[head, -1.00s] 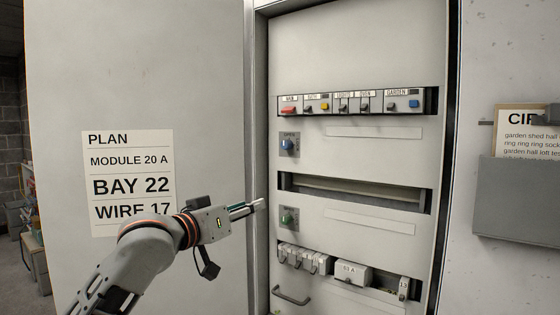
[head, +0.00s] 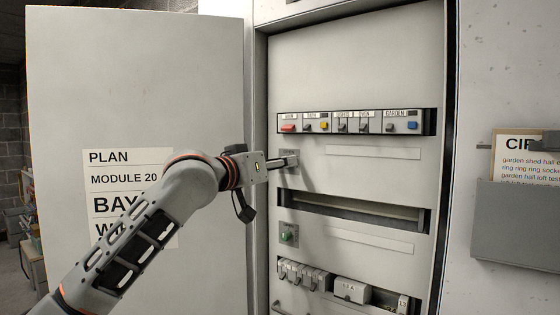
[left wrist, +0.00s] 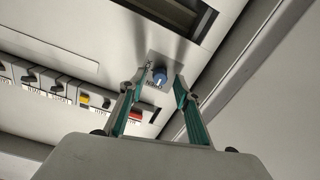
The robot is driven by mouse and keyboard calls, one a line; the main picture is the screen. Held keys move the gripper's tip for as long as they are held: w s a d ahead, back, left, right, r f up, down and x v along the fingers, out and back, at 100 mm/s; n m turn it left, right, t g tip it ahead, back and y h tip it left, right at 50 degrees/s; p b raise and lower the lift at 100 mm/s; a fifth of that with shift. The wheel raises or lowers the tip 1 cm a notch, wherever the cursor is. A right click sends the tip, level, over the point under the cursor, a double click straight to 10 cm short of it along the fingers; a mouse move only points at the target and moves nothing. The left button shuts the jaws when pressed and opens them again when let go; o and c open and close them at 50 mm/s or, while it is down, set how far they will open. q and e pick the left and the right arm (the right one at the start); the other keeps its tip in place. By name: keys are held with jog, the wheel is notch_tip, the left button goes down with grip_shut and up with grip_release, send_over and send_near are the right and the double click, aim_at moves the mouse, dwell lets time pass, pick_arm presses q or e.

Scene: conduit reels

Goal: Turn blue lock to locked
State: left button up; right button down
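The blue lock (left wrist: 159,76) is a round blue knob with a pale pointer mark, on a small grey plate with lettering too small to read surely. It shows in the left wrist view between and beyond the fingers; in the head view my gripper covers it, and only part of its plate shows. My left gripper (head: 292,161) is in front of the plate. In the left wrist view, the left gripper (left wrist: 155,92) has its two teal-padded fingers apart, one on each side of the knob, with no visible contact. My right gripper is in neither view.
A green knob (head: 288,234) sits lower on the panel. A row of breakers (head: 350,122) is above, and an empty slot (head: 355,208) below. The open cabinet door (head: 140,90) stands at the left, close to my arm. A grey document holder (head: 515,225) is at the right.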

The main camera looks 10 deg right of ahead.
pick_arm(q)
jog(key=shift+w+d, duration=0.25)
jog(key=shift+d, duration=0.05)
grip_shut()
jog(key=shift+m+h, duration=0.4)
jog(key=shift+m, duration=8.8)
